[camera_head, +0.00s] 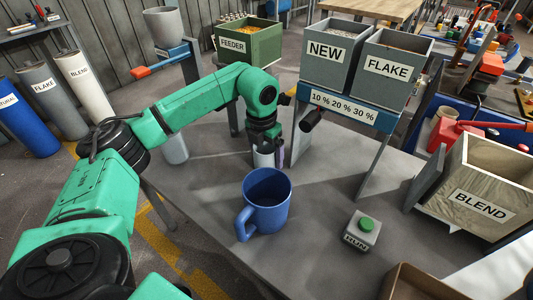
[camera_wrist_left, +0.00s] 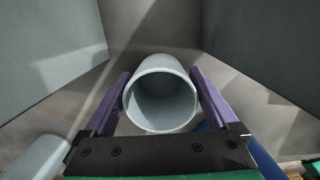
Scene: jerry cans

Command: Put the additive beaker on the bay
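A light grey, open-topped beaker (camera_head: 263,157), which I take for the additive beaker, stands upright at the far part of the grey table in the head view. My left gripper (camera_head: 268,152) is down around it, with its purple fingers on both sides. In the left wrist view the beaker's empty inside (camera_wrist_left: 162,104) shows between the fingers of the left gripper (camera_wrist_left: 160,95). The fingers are very close to its wall; I cannot tell whether they press on it. No spot is clearly marked as the bay. My right gripper is not in view.
A blue mug (camera_head: 266,203) stands in front of the left gripper. The NEW (camera_head: 328,55) and FLAKE (camera_head: 389,70) hoppers stand on a stand to the right. A RUN button box (camera_head: 361,232) and a BLEND bin (camera_head: 480,190) are at right. Another pale cylinder (camera_head: 174,148) is at left.

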